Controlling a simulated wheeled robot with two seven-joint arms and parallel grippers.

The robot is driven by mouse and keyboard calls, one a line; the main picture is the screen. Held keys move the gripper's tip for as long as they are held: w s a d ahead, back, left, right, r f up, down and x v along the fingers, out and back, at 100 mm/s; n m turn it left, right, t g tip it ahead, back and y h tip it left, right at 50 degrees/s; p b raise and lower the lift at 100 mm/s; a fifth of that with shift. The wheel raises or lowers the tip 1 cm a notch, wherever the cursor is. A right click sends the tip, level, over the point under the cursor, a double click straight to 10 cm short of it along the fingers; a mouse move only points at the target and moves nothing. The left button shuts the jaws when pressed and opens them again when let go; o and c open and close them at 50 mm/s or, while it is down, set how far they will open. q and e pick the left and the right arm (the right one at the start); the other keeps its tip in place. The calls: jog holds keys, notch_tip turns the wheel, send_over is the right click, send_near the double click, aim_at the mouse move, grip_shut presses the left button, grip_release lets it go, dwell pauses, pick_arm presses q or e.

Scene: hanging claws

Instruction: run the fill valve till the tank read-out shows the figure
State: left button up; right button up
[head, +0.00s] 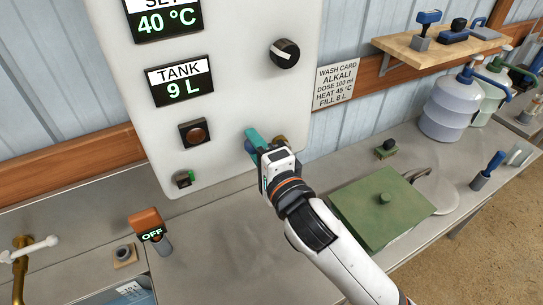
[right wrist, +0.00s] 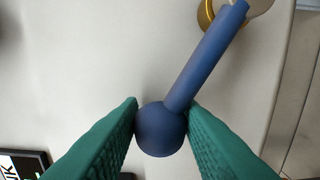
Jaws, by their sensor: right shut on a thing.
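The tank read-out (head: 183,82) on the white panel shows 9 L. The wash card (head: 335,83) beside the panel reads alkali, dose 100 ml, heat 45 °C, fill 8 L. My right gripper (head: 252,138) is at the lower right of the panel, its green fingers shut on the blue ball end of a lever (right wrist: 160,130). In the right wrist view the lever's rod slants up and right to a brass pivot (right wrist: 207,14). In the head view the gripper hides most of the lever. My left gripper is not in view.
The panel also holds a set read-out (head: 163,20) showing 40 °C, a dark knob (head: 285,53) and a brown button (head: 194,132). A green lidded box (head: 375,205) stands right of my right arm. An orange OFF switch (head: 148,223) stands on the counter at left.

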aim_at(243, 157)
jog(key=f+b, duration=0.2)
jog(key=a+f+b, duration=0.1)
jog(key=f, duration=0.1)
jog(key=shift+s, duration=0.25)
jog(key=shift+a+f+b, duration=0.1)
jog(key=shift+f+b, duration=0.6)
jog(key=shift+o, duration=1)
jog(key=shift+s+f, duration=0.1)
jog(key=shift+f, duration=0.15)
jog(key=o, duration=1.4)
jog(key=shift+r, duration=0.35)
